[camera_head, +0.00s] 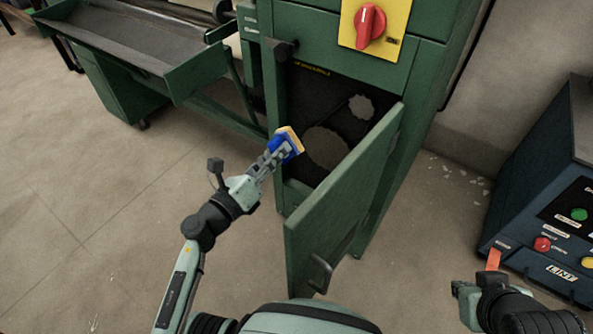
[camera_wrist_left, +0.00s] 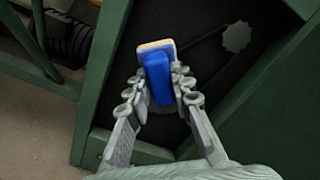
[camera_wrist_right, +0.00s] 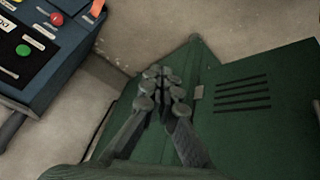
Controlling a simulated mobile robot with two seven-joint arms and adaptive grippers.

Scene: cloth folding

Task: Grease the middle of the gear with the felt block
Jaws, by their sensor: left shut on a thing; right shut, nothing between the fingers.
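My left gripper (camera_head: 273,158) is shut on the felt block (camera_head: 290,139), which has a blue grip and a pale tan pad. The block also shows between the fingers in the left wrist view (camera_wrist_left: 158,78), its pad at the far end. It is at the opening of the green machine cabinet. Inside are a larger grey gear (camera_head: 326,148) and a smaller gear (camera_head: 361,107). The block is left of the larger gear; I cannot tell whether they touch. My right gripper (camera_wrist_right: 167,75) is shut and empty.
The green cabinet door (camera_head: 340,200) stands open, right of my left arm. A red switch on a yellow plate (camera_head: 372,25) is above the opening. A blue box with buttons (camera_head: 545,215) stands at the right, near my right gripper. A green tray bench (camera_head: 130,45) is at back left.

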